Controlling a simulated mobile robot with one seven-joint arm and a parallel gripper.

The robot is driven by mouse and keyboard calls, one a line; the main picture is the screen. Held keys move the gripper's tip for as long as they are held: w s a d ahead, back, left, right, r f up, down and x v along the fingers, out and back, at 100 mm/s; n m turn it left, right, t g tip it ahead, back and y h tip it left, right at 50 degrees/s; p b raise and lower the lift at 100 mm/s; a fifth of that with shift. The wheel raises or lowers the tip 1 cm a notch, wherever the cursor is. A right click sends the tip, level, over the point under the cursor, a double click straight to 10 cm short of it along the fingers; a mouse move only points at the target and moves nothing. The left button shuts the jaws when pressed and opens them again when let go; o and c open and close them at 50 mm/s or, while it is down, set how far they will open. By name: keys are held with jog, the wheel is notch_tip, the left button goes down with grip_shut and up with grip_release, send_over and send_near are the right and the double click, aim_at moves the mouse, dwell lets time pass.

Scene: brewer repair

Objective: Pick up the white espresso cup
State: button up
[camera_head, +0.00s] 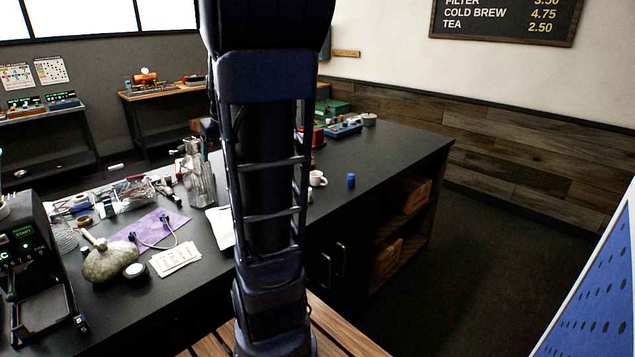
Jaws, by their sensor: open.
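The white espresso cup (316,178) stands upright on the dark counter (395,150), just right of my arm in the picture. It looks small, and its handle points right. A small blue object (351,180) stands a short way to its right. My dark arm rises through the middle of the view and hides part of the counter to the left of the cup. My gripper is not in view.
Metal tools in a container (199,183), a purple cloth (160,228), a stone-like lump (108,264) and a machine (28,270) crowd the counter's left. A blue-and-red device (343,130) sits behind the cup. The counter's right end looks mostly clear.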

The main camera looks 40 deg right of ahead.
jog(key=w+d+f, duration=0.3)
jog(key=w+d, duration=0.1)
jog(key=d, duration=0.6)
jog(key=m+h, duration=0.1)
jog(key=m, duration=0.2)
send_near(316, 178)
jog(key=w+d+f, duration=0.1)
jog(key=w, duration=0.1)
jog(key=x, duration=0.6)
jog(key=d+x, duration=0.1)
jog(key=x, duration=0.3)
jog(key=shift+f, duration=0.1)
jog(key=c, duration=1.1)
